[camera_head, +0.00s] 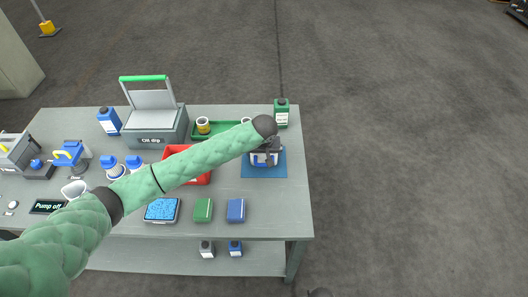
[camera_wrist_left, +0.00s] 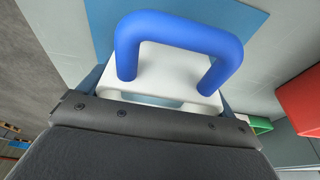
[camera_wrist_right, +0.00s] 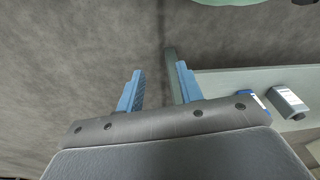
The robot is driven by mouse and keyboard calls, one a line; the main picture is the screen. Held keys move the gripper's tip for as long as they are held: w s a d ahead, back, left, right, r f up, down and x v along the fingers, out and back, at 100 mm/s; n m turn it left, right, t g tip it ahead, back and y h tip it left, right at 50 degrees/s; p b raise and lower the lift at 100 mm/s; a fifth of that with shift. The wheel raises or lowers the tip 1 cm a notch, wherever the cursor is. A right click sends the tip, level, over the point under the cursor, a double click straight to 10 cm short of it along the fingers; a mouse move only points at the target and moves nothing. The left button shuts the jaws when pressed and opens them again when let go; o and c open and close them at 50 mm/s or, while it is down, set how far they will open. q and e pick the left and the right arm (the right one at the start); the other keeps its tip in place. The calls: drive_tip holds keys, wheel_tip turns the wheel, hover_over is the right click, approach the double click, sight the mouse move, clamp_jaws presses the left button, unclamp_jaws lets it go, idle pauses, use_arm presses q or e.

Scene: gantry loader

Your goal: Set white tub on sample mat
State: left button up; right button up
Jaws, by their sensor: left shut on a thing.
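The white tub (camera_head: 262,160), with a blue handle, is over the blue sample mat (camera_head: 280,172) at the table's right side. In the left wrist view, the tub's white top (camera_wrist_left: 170,70) and thick blue handle (camera_wrist_left: 180,27) fill the space between the fingers, with the mat (camera_wrist_left: 245,22) behind. My left gripper (camera_head: 270,150) is shut on the tub from above. Whether the tub touches the mat or hangs just above it I cannot tell. My right gripper (camera_wrist_right: 162,85) is open and empty, over the floor beside the table.
A red bin (camera_head: 203,179) is left of the mat, partly behind my left arm. A green tray (camera_head: 205,132) and a green bottle (camera_head: 281,113) stand behind. Green (camera_head: 203,210) and blue (camera_head: 236,210) blocks lie in front. Floor is open to the right.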

use_arm(q)
drive_tip(key=o, duration=0.8)
drive_tip(key=shift+f, duration=0.1)
drive_tip(key=shift+o, duration=0.2)
use_arm(e)
drive_tip(key=shift+f, duration=0.1)
use_arm(q)
drive_tip(key=shift+s+r, duration=0.15)
drive_tip(key=shift+r, duration=0.35)
drive_tip(key=b+v, duration=0.2)
drive_tip(key=v, duration=0.9)
drive_tip(key=shift+b, duration=0.3)
use_arm(e)
wheel_tip(320, 180, up, 8)
drive_tip(key=w+a, duration=0.1)
drive_tip(key=w, duration=0.1)
drive_tip(key=shift+a, duration=0.3)
use_arm(q)
drive_tip(key=shift+r, duration=0.1)
drive_tip(key=shift+s, duration=0.1)
